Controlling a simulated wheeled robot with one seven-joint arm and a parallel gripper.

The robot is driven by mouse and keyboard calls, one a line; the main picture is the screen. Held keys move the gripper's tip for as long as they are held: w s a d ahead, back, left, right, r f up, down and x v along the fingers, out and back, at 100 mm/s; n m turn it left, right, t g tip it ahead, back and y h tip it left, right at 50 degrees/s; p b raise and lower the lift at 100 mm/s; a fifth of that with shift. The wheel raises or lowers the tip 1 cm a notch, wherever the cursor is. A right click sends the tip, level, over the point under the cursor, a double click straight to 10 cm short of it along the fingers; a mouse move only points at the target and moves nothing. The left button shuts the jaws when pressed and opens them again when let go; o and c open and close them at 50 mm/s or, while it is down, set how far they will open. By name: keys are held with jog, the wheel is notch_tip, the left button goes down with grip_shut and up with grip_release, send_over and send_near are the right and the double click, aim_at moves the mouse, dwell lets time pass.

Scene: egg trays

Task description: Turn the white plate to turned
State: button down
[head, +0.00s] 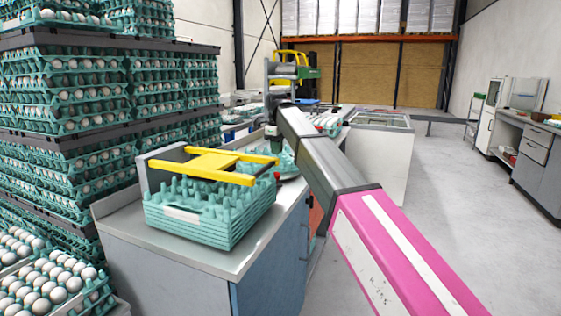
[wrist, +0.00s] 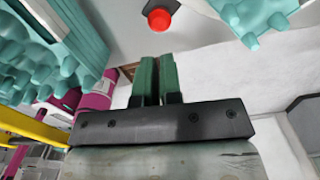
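No separate white plate can be told for certain. A small white plate-like label (head: 181,214) is on the front of the teal tray stack (head: 215,222) on the metal counter. A pale upright panel (head: 148,176) stands at the left end of the yellow frame (head: 205,163) above that stack. My gripper (head: 276,147) is over the counter's far right part, beyond the stack, and looks small in the head view. In the wrist view its two green fingers (wrist: 158,72) stand close together, with nothing visible between them.
A red button (wrist: 159,20) is beyond the fingertips. Teal trays (wrist: 38,60) are at left and another tray piece (wrist: 256,18) is at upper right. Tall egg stacks (head: 90,90) fill the left. The floor (head: 450,220) at right is clear.

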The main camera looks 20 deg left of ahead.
jog(key=shift+d+f+n, duration=0.25)
jog(key=shift+d+n, duration=0.2)
jog(key=shift+n, duration=0.15)
jog(key=w+d+f+n+y, duration=0.15)
jog(key=d+n+y, duration=0.4)
jog(key=n, duration=0.75)
jog(key=d+f+n+y, duration=0.25)
jog(key=d+n, duration=0.55)
jog(key=n, duration=0.5)
jog(key=shift+n+t+h, duration=0.3)
jog(key=shift+t+h, duration=0.1)
jog(key=x, duration=1)
jog(key=shift+f, duration=0.4)
jog(key=shift+s+a, duration=0.75)
jog(key=shift+a, duration=0.25)
jog(key=shift+s+a, duration=0.4)
jog(key=shift+a, duration=0.25)
